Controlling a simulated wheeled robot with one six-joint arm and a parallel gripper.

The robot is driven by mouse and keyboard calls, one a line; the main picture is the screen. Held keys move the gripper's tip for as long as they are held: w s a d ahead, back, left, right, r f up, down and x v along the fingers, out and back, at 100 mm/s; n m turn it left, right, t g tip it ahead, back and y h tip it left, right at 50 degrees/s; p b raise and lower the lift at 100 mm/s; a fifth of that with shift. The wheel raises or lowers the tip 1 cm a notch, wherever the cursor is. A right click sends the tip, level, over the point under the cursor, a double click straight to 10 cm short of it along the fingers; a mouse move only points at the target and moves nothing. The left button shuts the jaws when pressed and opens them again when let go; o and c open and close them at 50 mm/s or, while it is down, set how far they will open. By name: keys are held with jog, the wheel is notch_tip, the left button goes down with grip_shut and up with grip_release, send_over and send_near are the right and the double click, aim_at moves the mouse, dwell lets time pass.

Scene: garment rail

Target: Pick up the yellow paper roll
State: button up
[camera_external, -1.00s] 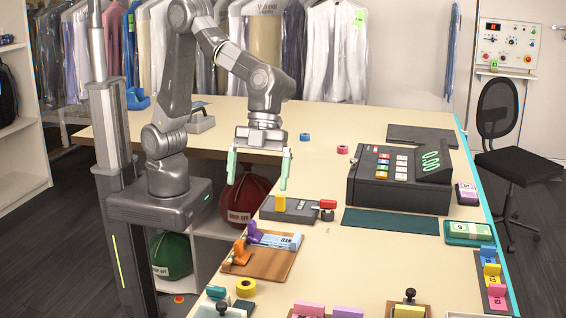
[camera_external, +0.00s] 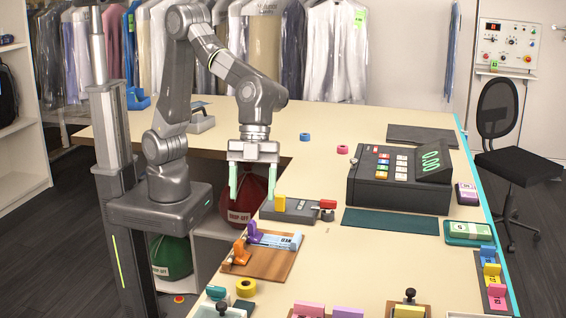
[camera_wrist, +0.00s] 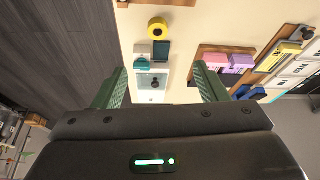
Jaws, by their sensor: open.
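The yellow paper roll (camera_external: 245,287) lies on the near left part of the table, close to the table's left edge. It also shows in the wrist view (camera_wrist: 158,28), at the top middle, as a yellow ring with a dark centre. My gripper (camera_external: 254,196) is open and empty, pointing down, higher than the roll and farther back in the external view.
A wooden clipboard (camera_external: 264,268) with an orange and a purple clip lies behind the roll. A stamp on a grey pad (camera_external: 222,309) stands in front of it. A grey device with a yellow block (camera_external: 290,214) is below and right of my gripper. A cash register (camera_external: 400,185) stands farther right.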

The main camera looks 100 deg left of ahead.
notch_tip(320, 180, down, 6)
jog(key=s+d+n+t+b, duration=0.1)
jog(key=s+d+n+b, duration=0.1)
jog(key=d+n+b, duration=0.15)
send_over(247, 278)
jog(key=s+a, duration=0.1)
jog(key=a, duration=0.1)
jog(key=shift+n+t, duration=0.3)
jog(key=shift+n, duration=0.15)
notch_tip(247, 278, down, 8)
jog(key=shift+s+f, duration=0.1)
jog(key=shift+s, duration=0.05)
jog(key=shift+p+x, duration=0.85)
jog(key=shift+x, duration=1.85)
jog(key=shift+a+f, duration=0.1)
jog(key=shift+a, duration=0.05)
jog(key=c, duration=1.1)
